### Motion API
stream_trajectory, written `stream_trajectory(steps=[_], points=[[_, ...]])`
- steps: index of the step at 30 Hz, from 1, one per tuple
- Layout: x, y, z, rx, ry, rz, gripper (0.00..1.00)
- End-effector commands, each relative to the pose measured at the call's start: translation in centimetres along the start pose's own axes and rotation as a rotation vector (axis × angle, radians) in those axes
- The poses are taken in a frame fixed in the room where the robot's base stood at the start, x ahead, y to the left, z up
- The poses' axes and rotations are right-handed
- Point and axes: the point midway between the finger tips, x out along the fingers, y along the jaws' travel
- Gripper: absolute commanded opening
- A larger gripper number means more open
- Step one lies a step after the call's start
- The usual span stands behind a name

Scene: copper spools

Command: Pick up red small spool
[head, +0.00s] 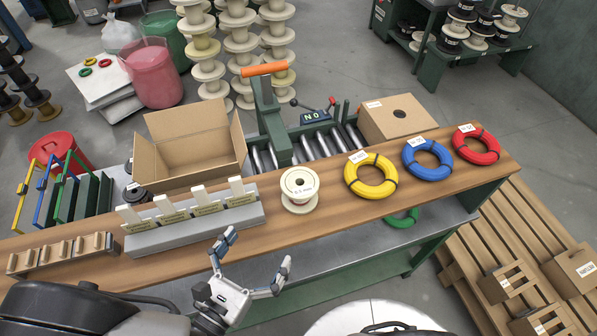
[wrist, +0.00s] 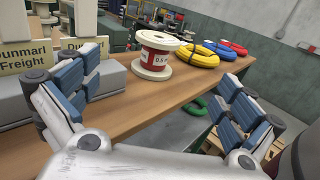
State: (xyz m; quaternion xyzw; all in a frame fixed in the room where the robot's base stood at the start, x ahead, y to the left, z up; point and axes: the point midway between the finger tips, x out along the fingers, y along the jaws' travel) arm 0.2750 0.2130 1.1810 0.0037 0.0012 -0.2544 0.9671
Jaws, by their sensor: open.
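The small spool (head: 299,190) stands upright on the wooden bench top, near its middle, with pale flanges and a label on its top. In the wrist view the same spool (wrist: 157,54) shows red winding, largely covered by a white label. My gripper (head: 255,252) is open and empty, in front of the bench's near edge, to the lower left of the spool. In the wrist view my gripper's two blue-padded fingers (wrist: 158,85) stand wide apart, with the spool beyond them and between them. Nothing touches the spool.
Left of the spool is a grey block (head: 190,232) with upright white cards. Yellow (head: 371,176), blue (head: 428,160) and red (head: 477,145) coils lie to its right. An open cardboard box (head: 195,175) stands behind. Bare bench top surrounds the spool's front.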

Motion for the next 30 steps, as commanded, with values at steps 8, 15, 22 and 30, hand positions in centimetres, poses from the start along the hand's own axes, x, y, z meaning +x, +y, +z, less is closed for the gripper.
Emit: stream_trajectory(steps=[8, 15, 22, 30], points=[[4.5, 0.0, -0.1, -0.010, -0.007, 0.007, 1.00], [9.6, 0.1, -0.1, -0.008, -0.006, 0.007, 1.00], [11.8, 0.2, -0.1, -0.007, -0.005, 0.011, 1.00], [15.1, 0.1, -0.5, -0.007, -0.006, 0.007, 1.00]])
